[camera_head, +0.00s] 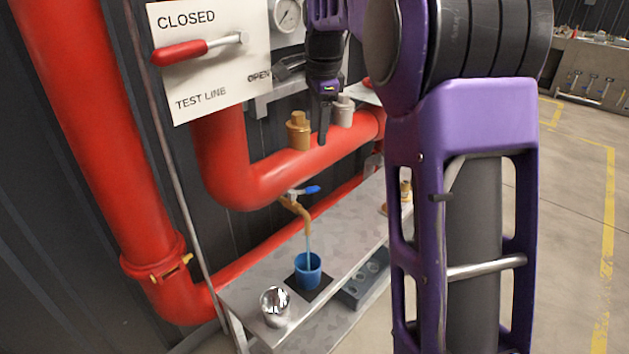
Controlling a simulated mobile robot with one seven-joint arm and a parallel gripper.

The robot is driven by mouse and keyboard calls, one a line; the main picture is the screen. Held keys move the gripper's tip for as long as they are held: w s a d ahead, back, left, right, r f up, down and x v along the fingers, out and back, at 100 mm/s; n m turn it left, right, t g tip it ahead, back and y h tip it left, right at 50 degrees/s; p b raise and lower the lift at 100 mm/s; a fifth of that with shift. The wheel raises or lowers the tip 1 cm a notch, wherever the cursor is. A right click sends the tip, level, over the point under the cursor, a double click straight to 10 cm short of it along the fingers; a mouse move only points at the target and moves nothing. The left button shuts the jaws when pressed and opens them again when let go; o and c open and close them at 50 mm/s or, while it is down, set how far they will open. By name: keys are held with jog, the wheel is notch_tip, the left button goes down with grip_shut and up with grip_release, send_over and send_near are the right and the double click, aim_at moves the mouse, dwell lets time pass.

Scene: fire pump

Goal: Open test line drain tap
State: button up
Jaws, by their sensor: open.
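The drain tap (297,203) is a brass spout with a blue lever (312,190), under the horizontal red pipe. Its lever points to the right. A thin blue streak, like water, runs from the spout down into a blue cup (308,272) on the metal bench. My gripper (322,132) is dark and points down in front of the red pipe, between a brass fitting and a grey fitting. It is open and seems empty, above the tap and apart from it. Its second finger is hard to make out.
The red test line pipe (270,180) runs above the bench (340,240). A white sign (205,85) carries a red lever (180,53) toward "CLOSED". A brass fitting (298,132) and a grey fitting (342,112) top the pipe. A shiny metal object (275,305) stands left of the cup.

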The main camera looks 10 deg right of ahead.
aim_at(313, 187)
jog(key=w+f+b, duration=0.1)
jog(key=f, duration=0.4)
jog(key=w+f+b, duration=0.1)
jog(key=f, duration=0.5)
jog(key=w+f, duration=0.1)
jog(key=f, duration=0.4)
jog(key=shift+w+a+f+b, duration=0.15)
jog(key=shift+w+f+b, duration=0.05)
jog(key=shift+f+b, duration=0.2)
grip_shut()
dwell(0.7)
